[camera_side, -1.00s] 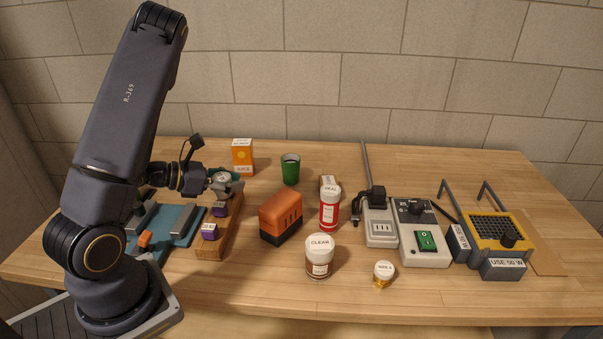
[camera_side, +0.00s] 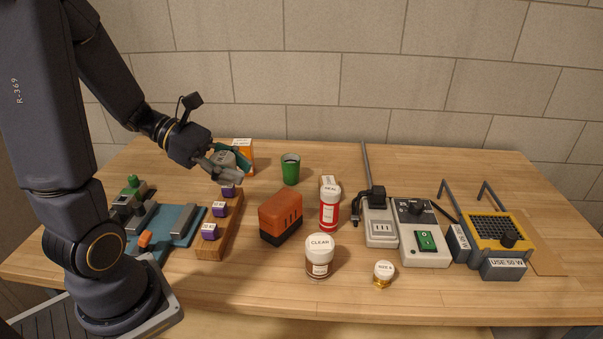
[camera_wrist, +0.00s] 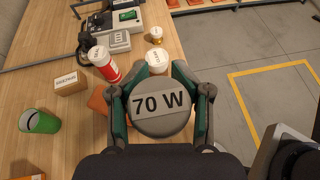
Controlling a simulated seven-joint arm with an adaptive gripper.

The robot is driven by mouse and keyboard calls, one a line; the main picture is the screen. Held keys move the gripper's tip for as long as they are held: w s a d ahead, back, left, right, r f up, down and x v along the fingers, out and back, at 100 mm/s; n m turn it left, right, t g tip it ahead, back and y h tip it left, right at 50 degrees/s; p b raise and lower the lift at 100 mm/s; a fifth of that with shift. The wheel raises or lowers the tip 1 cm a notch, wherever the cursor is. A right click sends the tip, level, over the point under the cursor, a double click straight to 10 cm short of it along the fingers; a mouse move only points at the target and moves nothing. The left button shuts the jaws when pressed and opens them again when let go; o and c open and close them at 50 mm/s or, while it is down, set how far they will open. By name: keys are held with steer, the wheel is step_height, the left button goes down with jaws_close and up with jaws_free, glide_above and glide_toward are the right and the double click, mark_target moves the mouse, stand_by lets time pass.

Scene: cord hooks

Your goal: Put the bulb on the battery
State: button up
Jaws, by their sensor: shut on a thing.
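In the side view the grey piece (camera_side: 226,156) is held above the far end of a wooden rack (camera_side: 232,222). Purple labelled blocks (camera_side: 209,231) sit along the rack. No thing is clearly marked as the battery. An orange and black box (camera_side: 281,215) stands right of the rack, and a yellow and black unit (camera_side: 500,232) with a USE 50 W label stands far right.
A green cup (camera_side: 290,170) and an orange carton (camera_side: 243,150) are behind. A teal base (camera_side: 178,228) lies left.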

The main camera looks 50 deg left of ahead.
steer(key=w+f, duration=0.4)
steer(key=w, duration=0.5)
glide_above(291, 202)
step_height(291, 202, down, 5)
steer(key=shift+s+f, duration=0.1)
steer(key=shift+f, duration=1.75)
steer(key=shift+f, duration=0.2)
steer(key=o, duration=1.3)
